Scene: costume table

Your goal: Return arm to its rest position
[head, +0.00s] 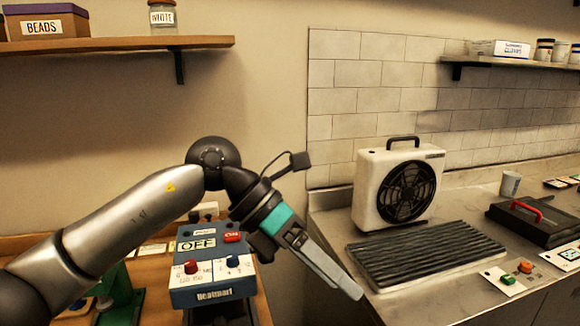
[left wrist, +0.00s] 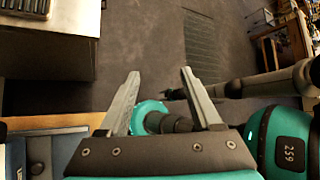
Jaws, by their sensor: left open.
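My left arm comes in from the left in the head view, and its gripper (head: 340,278) points down and to the right. It hangs in front of the gap between the wooden table and the metal counter. In the left wrist view the two fingers of my left gripper (left wrist: 160,95) stand apart with nothing between them. Behind them are the grey floor and parts of my own body. My right gripper does not show in the head view, and I cannot make it out for certain in the left wrist view.
A blue heat press (head: 213,275) marked OFF stands on the wooden table, close beside my left wrist. On the metal counter (head: 340,235) are a white fan (head: 372,190), a black ribbed rack (head: 425,255) and a black box with a red handle (head: 535,222). Shelves hang above.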

